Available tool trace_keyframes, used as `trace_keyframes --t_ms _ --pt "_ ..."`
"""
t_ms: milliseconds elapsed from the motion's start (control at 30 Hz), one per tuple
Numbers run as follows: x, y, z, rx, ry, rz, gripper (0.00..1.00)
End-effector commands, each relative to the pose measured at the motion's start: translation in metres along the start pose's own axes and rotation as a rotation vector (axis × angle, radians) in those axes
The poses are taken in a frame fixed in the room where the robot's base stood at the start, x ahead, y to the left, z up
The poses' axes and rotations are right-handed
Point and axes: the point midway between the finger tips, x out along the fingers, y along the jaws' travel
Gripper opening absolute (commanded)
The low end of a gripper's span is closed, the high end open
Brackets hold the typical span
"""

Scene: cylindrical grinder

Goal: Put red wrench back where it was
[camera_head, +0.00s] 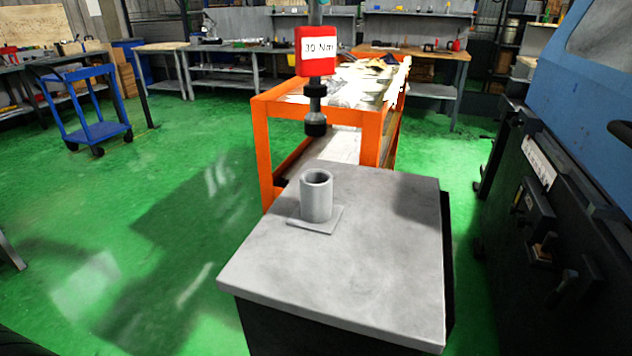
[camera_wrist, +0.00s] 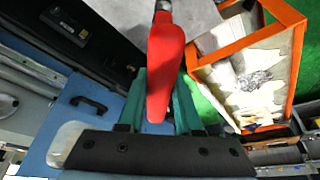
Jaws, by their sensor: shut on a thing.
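The red wrench (camera_head: 316,52) has a red block labelled "30 Nm" and a dark socket end (camera_head: 315,122) pointing down. In the head view it hangs upright, and in the picture its socket is above a grey hollow cylinder (camera_head: 316,200) on a square base, with a gap between them. The cylinder's open top shows no tool in it. In the wrist view my gripper (camera_wrist: 160,85), with green fingers, is shut on the red wrench body. The gripper is outside the head view, and the wrench's upper part is cut off there.
The cylinder stands on a grey-topped cabinet (camera_head: 350,270), otherwise clear. An orange-framed table (camera_head: 262,150) with items on it stands behind. A blue and black machine (camera_head: 550,190) is at right. A blue cart (camera_head: 95,130) and workbenches are farther back; green floor lies open at left.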

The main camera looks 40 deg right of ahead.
Motion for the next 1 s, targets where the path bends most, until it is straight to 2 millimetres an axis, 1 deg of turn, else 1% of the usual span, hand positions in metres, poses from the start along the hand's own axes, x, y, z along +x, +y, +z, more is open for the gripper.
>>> trace_keyframes --t_ms 67,167,267,500,633,700,933,1000 --pt "-0.002 0.007 -0.002 0.019 0.002 0.005 0.00" --pt "0.007 0.009 0.002 0.025 0.000 0.010 0.00" --pt "0.027 0.010 0.011 0.024 -0.002 0.011 0.00" --pt "0.081 0.009 0.033 0.023 -0.003 0.010 0.00" --pt "0.105 0.009 0.043 0.022 -0.001 0.010 0.00" --pt "0.114 0.008 0.046 0.022 -0.001 0.010 0.00" --pt "0.131 0.008 0.053 0.023 0.000 0.008 0.00" --pt "0.140 0.008 0.057 0.022 0.000 0.010 0.00"
